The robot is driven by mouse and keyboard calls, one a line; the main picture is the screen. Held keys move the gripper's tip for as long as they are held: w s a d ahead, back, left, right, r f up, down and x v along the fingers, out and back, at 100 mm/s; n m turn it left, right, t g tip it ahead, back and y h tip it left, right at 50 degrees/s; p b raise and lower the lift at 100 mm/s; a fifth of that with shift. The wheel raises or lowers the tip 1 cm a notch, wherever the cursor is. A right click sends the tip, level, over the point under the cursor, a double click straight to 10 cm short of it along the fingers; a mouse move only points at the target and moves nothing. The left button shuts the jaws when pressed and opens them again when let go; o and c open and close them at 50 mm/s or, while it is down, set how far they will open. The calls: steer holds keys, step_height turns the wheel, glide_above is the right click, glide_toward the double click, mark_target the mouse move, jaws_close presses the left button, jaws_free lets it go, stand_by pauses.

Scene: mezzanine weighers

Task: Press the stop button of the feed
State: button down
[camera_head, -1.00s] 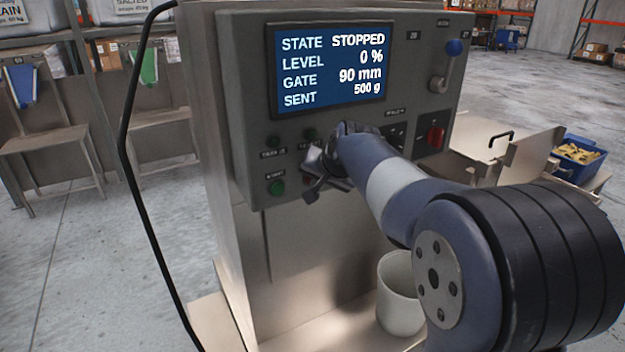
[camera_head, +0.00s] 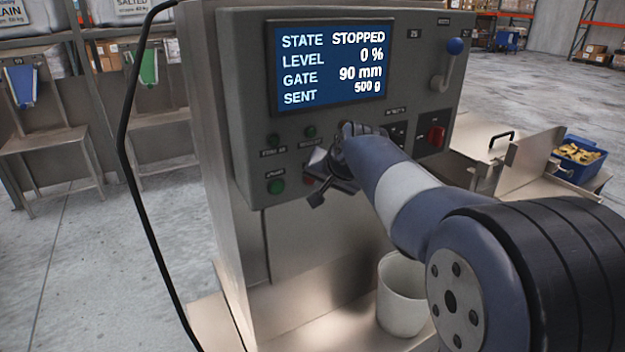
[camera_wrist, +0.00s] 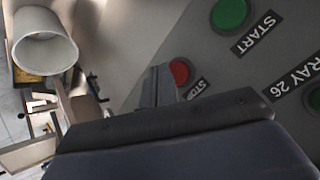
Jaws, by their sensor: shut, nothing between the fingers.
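The feed's control panel (camera_head: 235,100) fills the middle of the head view. Its screen (camera_head: 330,66) reads STATE STOPPED, LEVEL 0 %, GATE 90 mm, SENT 500 g. The red stop button (camera_wrist: 180,72), labelled STOP, shows in the wrist view, its left edge partly covered by my fingers. In the head view my gripper mostly hides it. My gripper (camera_head: 318,192) is shut and empty at the panel's lower part; its fingertips (camera_wrist: 158,82) lie right beside the button in the wrist view. I cannot tell whether they touch it.
The green start button (camera_head: 276,186) is left of my gripper; it also shows in the wrist view (camera_wrist: 229,14). A red knob (camera_head: 436,137) and a blue-topped lever (camera_head: 454,47) are at the panel's right. A white bucket (camera_head: 402,300) stands below.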

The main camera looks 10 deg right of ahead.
steer(key=s, duration=0.1)
steer(key=s+d+b, duration=0.1)
steer(key=s, duration=0.2)
steer(key=shift+s+d+b, duration=0.25)
steer(key=shift+s+b, duration=0.1)
steer(key=shift+b, duration=0.05)
steer(key=shift+w, duration=0.15)
stand_by(0.4)
steer(key=s, duration=0.2)
steer(key=s+d+b, duration=0.1)
steer(key=s, duration=0.1)
steer(key=shift+d, duration=0.1)
stand_by(0.3)
steer(key=shift+w, duration=0.15)
